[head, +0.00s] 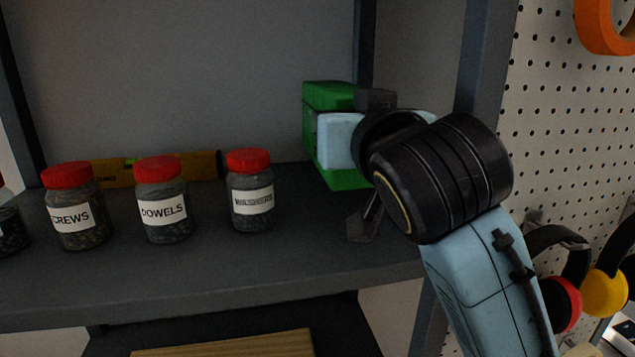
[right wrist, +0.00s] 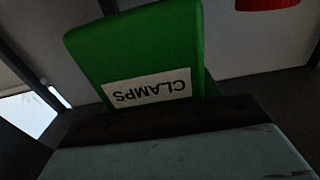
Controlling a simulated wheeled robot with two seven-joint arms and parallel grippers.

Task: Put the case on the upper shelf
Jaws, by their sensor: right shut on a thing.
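The case is green with a white label reading CLAMPS; it shows at the right end of the shelf in the head view (head: 330,95) and close up in the right wrist view (right wrist: 140,50). My right gripper (head: 345,140) is shut on the case, with my wrist and forearm hiding part of it. The case is upright over the dark grey shelf (head: 290,265); I cannot tell whether its bottom touches the surface. My left gripper is not in view.
Red-lidded jars labelled CREWS (head: 75,215), DOWELS (head: 162,208) and WASHERS (head: 250,200) stand left of the case. A yellow level (head: 205,165) lies behind them. A shelf post (head: 485,80) and a pegboard (head: 560,130) with ear defenders (head: 605,285) are at right.

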